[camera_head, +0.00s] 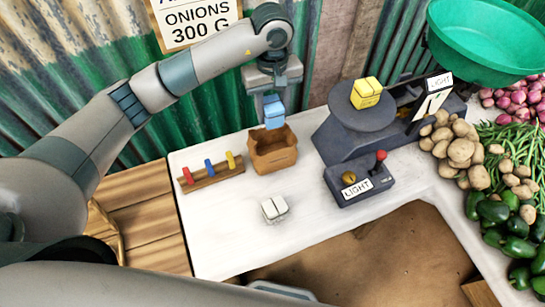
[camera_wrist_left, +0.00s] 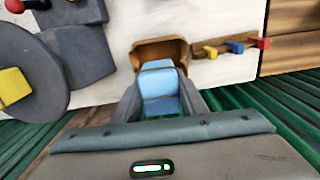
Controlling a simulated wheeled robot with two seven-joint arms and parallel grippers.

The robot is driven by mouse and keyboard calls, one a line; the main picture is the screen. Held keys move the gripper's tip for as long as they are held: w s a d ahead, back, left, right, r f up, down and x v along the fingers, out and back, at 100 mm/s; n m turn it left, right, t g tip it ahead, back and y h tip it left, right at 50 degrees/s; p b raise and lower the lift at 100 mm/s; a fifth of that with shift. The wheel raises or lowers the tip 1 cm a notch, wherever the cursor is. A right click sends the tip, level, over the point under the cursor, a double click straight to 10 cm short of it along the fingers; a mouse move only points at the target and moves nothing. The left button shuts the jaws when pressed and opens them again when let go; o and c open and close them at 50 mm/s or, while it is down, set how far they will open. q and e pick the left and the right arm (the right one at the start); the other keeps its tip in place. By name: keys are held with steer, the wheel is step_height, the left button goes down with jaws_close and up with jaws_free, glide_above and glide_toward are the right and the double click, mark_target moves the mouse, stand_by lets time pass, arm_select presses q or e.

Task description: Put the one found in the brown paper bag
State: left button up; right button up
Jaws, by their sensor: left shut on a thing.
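My left gripper (camera_head: 270,97) is shut on a blue packet (camera_head: 273,112) and holds it just above the brown paper bag (camera_head: 273,160). The bag stands open on the white table. In the left wrist view the blue packet (camera_wrist_left: 159,88) sits between the fingers, with the bag (camera_wrist_left: 160,48) behind and below it. A yellow packet (camera_head: 366,92) rests on the round plate of the dark scale (camera_head: 338,150). A white packet (camera_head: 274,208) lies on the table in front of the bag. My right gripper is not in view.
A wooden rack with red, blue and yellow pegs (camera_head: 213,177) stands left of the bag. A grey box with a red-knobbed lever and a LIGHT label (camera_head: 357,188) sits to the right. Vegetables and a green bowl (camera_head: 490,45) are at the far right.

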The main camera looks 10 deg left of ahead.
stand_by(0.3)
arm_select(q)
steer(key=shift+f, duration=0.1)
steer(key=shift+f, duration=0.25)
steer(key=p, duration=0.4)
glide_toward(273, 149)
steer(key=s, duration=0.1)
steer(key=s+f, duration=0.1)
steer(key=s, duration=0.1)
steer(key=shift+d+f, duration=0.25)
steer(key=shift+f, duration=0.1)
step_height(273, 149, down, 4)
steer(key=shift+r+p, duration=0.25)
steer(key=shift+p, duration=0.25)
steer(key=shift+f, duration=0.25)
